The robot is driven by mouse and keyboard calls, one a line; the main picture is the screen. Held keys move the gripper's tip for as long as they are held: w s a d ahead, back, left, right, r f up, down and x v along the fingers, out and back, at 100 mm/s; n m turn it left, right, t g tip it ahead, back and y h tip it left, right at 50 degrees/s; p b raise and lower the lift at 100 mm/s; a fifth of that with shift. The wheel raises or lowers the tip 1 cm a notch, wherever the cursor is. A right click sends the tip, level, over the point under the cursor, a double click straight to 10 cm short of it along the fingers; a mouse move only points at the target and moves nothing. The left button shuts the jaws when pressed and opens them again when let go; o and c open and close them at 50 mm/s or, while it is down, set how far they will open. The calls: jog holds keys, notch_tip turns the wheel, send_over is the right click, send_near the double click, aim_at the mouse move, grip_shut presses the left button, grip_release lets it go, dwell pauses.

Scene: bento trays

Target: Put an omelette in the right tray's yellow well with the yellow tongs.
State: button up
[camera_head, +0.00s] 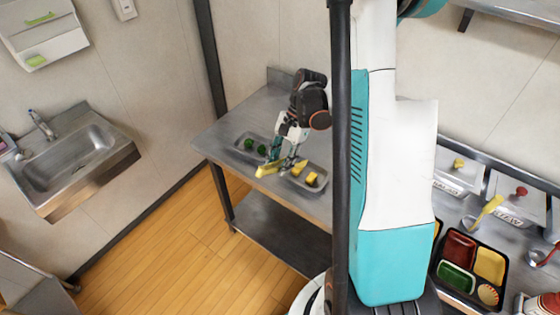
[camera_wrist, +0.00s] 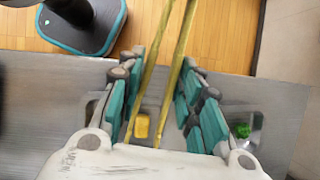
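My gripper (camera_head: 283,158) is over the metal table with its fingers around the yellow tongs (camera_head: 267,169). In the wrist view, my gripper (camera_wrist: 163,56) has its fingers spread on both sides of the tongs (camera_wrist: 183,45), whose two arms stand apart. The tong tips appear on either side of a yellow omelette (camera_wrist: 142,127); contact is unclear. Yellow omelettes (camera_head: 312,178) lie in a metal pan (camera_head: 322,186) beneath. The right tray (camera_head: 477,238), black, stands at the lower right; its yellow well (camera_head: 489,265) looks empty.
A second pan (camera_head: 240,143) with green pieces (camera_head: 249,144) lies left of the omelettes. My arm hides part of the right counter. A sink (camera_head: 75,150) is far left.

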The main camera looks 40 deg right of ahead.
jog(key=shift+f, duration=0.35)
jog(key=shift+f+b, duration=0.15)
jog(key=shift+b, duration=0.2)
notch_tip(320, 180, down, 3)
jog(key=b, duration=0.3)
jog(key=shift+f, duration=0.1)
jog(key=shift+c, duration=0.2)
grip_shut()
